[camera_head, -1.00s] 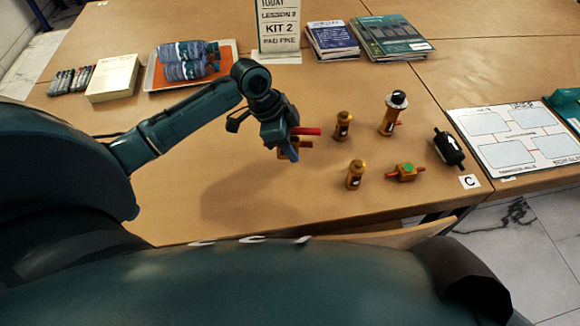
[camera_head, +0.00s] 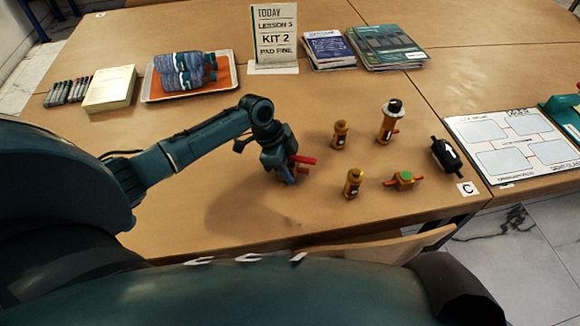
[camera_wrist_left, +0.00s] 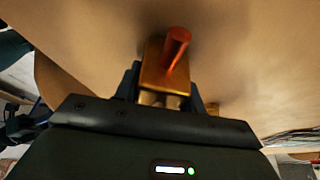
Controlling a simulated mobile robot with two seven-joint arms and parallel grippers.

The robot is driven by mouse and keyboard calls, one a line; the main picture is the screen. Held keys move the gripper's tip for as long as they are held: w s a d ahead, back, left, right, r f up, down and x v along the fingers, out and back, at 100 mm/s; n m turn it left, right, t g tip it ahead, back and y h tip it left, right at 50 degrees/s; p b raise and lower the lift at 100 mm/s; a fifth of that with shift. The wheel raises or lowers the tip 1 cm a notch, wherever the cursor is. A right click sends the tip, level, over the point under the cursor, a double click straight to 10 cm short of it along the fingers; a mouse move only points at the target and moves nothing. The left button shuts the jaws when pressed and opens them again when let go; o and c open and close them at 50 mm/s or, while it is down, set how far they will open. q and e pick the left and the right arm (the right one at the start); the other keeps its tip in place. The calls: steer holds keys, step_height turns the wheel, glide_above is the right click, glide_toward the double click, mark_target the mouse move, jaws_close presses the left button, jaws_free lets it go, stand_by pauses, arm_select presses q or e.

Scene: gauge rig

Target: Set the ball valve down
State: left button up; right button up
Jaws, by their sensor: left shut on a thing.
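The ball valve is a brass body with a red handle (camera_head: 302,159). My left gripper (camera_head: 287,176) is shut on it, left of the other brass fittings and low over the table (camera_head: 240,185). I cannot tell whether the valve touches the table. In the left wrist view the brass body (camera_wrist_left: 165,72) sits between the fingers, with the red handle pointing toward the camera. Most of the body is hidden by the gripper in the head view. My right gripper is not in view.
A black cylinder (camera_head: 446,155) lies farther right. A tray with bottles (camera_head: 228,80) is behind. Table left of the gripper is clear.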

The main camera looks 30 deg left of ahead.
arm_select(q)
steer(key=o, duration=0.7)
steer(key=shift+f, duration=0.15)
steer(key=o, duration=0.5)
steer(key=v, duration=1.2)
steer(key=shift+s, duration=0.1)
